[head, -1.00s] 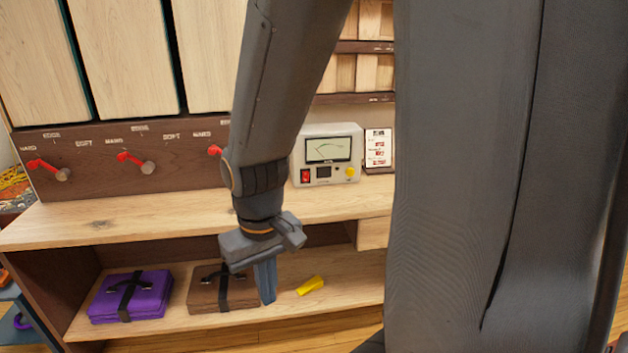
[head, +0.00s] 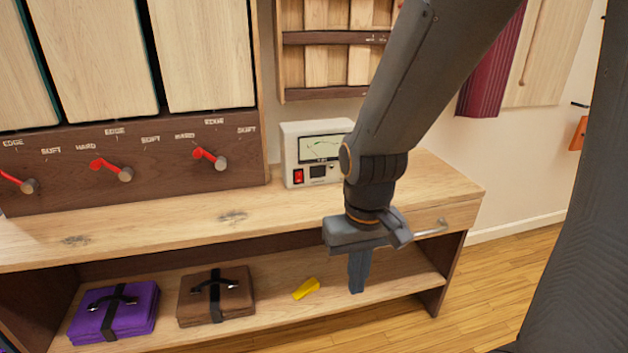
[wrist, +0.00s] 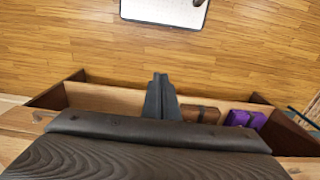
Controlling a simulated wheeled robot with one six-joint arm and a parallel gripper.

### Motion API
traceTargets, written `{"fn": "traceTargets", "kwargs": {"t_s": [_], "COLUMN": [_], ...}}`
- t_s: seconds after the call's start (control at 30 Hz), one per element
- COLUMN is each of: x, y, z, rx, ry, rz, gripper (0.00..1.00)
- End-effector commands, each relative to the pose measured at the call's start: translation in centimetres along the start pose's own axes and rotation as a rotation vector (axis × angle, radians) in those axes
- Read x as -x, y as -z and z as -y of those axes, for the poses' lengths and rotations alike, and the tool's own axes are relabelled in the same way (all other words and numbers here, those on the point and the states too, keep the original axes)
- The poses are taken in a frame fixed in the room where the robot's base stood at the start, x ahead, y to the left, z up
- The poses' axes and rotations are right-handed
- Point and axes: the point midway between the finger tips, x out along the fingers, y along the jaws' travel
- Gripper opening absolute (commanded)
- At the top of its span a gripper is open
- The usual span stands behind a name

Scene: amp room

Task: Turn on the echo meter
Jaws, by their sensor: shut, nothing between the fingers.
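The echo meter (head: 288,153) is a white box with a dial screen, standing on the wooden counter against the wall in the head view. A red switch (head: 298,177) is on its lower left front, with a small dark panel beside it. My arm hides the meter's right side. My gripper (head: 357,288) points down in front of the counter's edge, below and to the right of the meter, with its fingers together and empty. The wrist view also shows the closed fingers (wrist: 161,95), but not the meter.
Red levers (head: 110,168) line the dark panel at left. A purple folded bundle (head: 115,312), a brown one (head: 232,297) and a yellow object (head: 306,289) lie on the lower shelf. A drawer handle (head: 431,230) juts out at right. Clear wooden floor (head: 500,262) lies beyond.

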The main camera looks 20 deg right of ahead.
Motion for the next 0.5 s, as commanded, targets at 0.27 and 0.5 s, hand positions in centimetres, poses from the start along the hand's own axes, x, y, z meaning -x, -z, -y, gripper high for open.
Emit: {"fn": "traceTargets", "kwargs": {"t_s": [0.27, 0.5], "x": [-1.2, -6.7], "y": [1.7, 12.3], "z": [0.0, -0.1], "rx": [0.000, 0.001], "ry": [0.000, -0.001], "rz": [-0.047, -0.365], "gripper": [0.00, 0.00]}}
